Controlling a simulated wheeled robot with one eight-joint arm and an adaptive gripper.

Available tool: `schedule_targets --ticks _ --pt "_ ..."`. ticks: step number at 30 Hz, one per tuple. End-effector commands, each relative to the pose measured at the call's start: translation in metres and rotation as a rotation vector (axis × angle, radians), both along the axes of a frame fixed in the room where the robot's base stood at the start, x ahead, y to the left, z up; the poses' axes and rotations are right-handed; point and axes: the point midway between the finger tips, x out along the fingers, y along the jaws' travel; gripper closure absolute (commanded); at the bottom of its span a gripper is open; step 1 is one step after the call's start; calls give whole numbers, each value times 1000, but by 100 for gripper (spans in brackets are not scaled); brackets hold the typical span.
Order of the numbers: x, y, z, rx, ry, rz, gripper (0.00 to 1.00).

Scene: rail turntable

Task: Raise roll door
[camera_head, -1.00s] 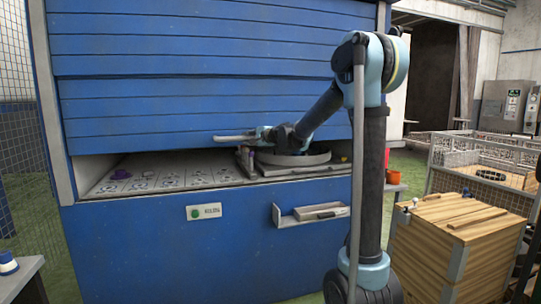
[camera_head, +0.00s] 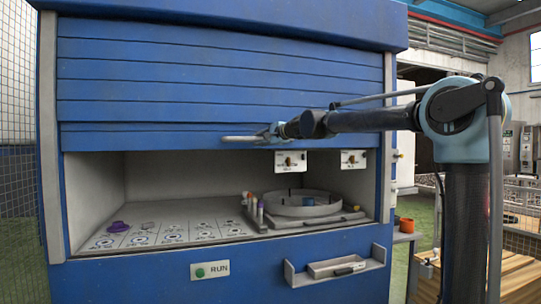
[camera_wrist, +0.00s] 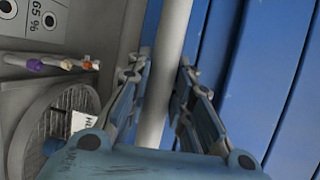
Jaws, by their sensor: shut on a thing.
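The blue slatted roll door (camera_head: 200,92) is partly up, and its lower edge hangs above the open front of the blue cabinet. A pale bar handle (camera_head: 240,139) sticks out at the door's lower edge. My gripper (camera_head: 272,133) is shut on this handle, with the arm reaching in from the right. In the wrist view the bar handle (camera_wrist: 170,40) runs between the two fingers of my gripper (camera_wrist: 160,80), with the blue slats of the door (camera_wrist: 270,70) to the right.
Inside the cabinet, a round turntable (camera_head: 301,204) stands at the right, and a purple part (camera_head: 118,226) lies on the marked deck at the left. A small tray (camera_head: 335,271) juts from the front panel, right of the RUN button (camera_head: 200,272). A wooden crate (camera_head: 515,275) stands at the right.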

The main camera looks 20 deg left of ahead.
Motion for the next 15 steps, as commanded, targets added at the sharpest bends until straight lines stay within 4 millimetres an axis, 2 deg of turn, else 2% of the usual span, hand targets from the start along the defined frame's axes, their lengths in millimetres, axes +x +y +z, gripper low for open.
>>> schedule_targets --ticks 6,15 --pt "-7 9 16 0 0 12 100" --pt "-8 11 18 0 0 14 100"
